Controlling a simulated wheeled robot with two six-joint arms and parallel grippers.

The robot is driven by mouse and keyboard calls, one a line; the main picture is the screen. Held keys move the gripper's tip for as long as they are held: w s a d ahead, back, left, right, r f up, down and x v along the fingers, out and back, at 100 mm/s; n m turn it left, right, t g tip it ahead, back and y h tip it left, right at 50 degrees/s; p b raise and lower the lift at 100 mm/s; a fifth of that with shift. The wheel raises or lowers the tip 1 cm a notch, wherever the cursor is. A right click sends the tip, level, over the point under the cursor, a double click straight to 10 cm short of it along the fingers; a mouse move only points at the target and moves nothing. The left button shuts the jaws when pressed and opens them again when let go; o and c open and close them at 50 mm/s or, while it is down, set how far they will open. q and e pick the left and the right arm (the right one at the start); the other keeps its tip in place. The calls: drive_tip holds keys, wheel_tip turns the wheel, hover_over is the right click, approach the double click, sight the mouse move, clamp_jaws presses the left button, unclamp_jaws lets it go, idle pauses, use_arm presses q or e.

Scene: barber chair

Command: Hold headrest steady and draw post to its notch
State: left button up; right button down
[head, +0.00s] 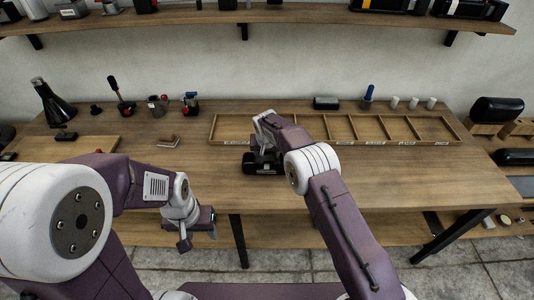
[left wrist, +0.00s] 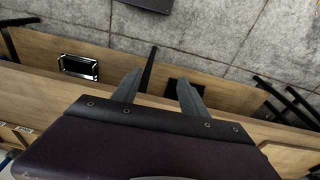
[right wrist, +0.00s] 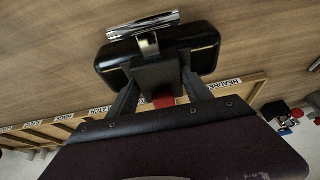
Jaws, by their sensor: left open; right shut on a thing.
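The headrest (head: 262,163) is a black padded block on the wooden table, in front of the divided tray. In the right wrist view the headrest (right wrist: 205,50) shows a dark block on its near side, a metal bracket and a chrome bar. My right gripper (head: 265,122) is shut on it; in the right wrist view its fingers (right wrist: 160,82) lie either side of the dark block. I cannot tell the post or its notch apart. My left gripper (head: 200,222) is open and empty at the table's front edge; it also shows in the left wrist view (left wrist: 158,90).
A divided wooden tray (head: 392,143) with labelled compartments lies behind the headrest. Bottles and small tools (head: 122,98) stand at the back left. A shelf (head: 270,16) hangs above. The table right of the headrest is clear.

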sight(263, 165)
use_arm(q)
drive_tip(key=shift+f, duration=0.1)
drive_tip(key=shift+c, duration=0.3)
